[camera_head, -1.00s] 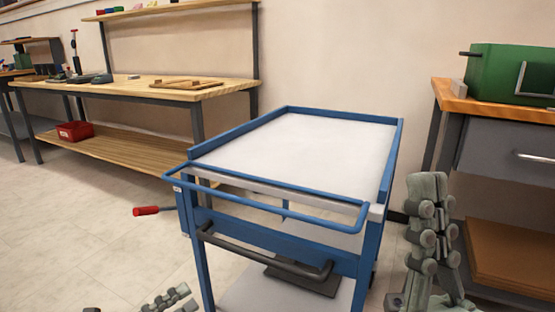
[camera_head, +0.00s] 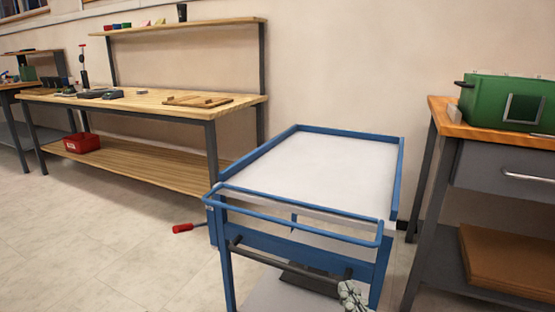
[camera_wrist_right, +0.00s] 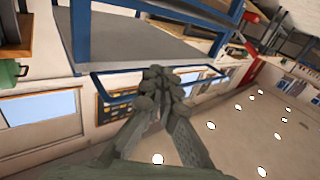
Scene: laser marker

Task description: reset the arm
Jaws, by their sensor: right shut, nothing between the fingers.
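My right gripper (camera_head: 352,296) shows only in part at the bottom edge of the head view, in front of the blue trolley's handle side. In the right wrist view, its grey-green fingers (camera_wrist_right: 163,85) are closed together with nothing between them. The blue trolley (camera_head: 298,225) stands in the middle of the head view with an empty white top. Its blue frame also shows behind the fingers in the right wrist view (camera_wrist_right: 82,35). I cannot tell whether the gripper touches the trolley. My left gripper is out of view.
A wooden workbench (camera_head: 140,102) with tools stands at the left, with a red bin (camera_head: 82,143) on its lower shelf. A red-handled tool (camera_head: 183,228) lies on the floor left of the trolley. A green case (camera_head: 510,102) sits on the bench at the right.

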